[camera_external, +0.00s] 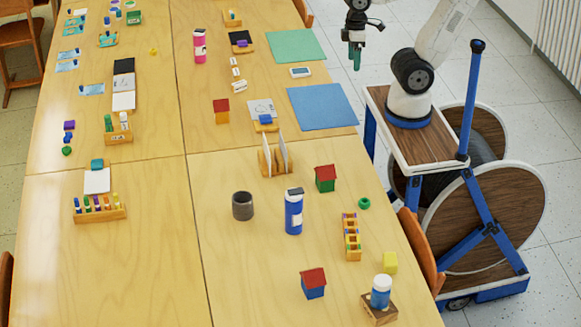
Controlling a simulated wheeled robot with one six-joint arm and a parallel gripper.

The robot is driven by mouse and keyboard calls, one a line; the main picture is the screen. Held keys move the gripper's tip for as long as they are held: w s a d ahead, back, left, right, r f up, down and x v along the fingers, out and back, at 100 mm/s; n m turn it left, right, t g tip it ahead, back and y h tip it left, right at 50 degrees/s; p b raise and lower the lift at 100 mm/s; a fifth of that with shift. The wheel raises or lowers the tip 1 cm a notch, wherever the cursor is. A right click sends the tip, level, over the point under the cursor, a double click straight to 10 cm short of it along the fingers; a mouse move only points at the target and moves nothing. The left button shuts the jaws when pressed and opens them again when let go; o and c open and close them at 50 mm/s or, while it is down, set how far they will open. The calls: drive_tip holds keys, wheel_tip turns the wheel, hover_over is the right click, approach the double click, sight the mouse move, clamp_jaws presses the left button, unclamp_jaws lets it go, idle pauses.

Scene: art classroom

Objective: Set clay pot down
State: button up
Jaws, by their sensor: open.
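A dark grey-brown clay pot (243,206) stands upright on the near right table top, with its opening facing up. Nothing is holding it. My gripper (355,58) is at the top of the view, beyond the table's right edge, with its green-tipped fingers pointing down. It is open and far from the pot. I see nothing held between the fingers, though they are small in this view.
A blue bottle (294,212) stands close to the pot's right. A wooden holder with upright cards (275,158) and a green house block (325,178) are behind it. The table top (150,260) left of the pot is clear. A chair (421,250) touches the right edge.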

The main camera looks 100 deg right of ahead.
drive_tip(key=shift+n+t+h, duration=0.4)
drive_tip(key=shift+n+h, duration=0.2)
drive_tip(key=shift+h, duration=0.1)
drive_tip(key=s+d, duration=0.1)
drive_tip(key=s, duration=0.1)
drive_tip(key=s+d, duration=0.1)
drive_tip(key=shift+s+d+f, duration=0.3)
drive_tip(key=shift+s+f, duration=0.05)
drive_tip(key=shift+f, duration=0.05)
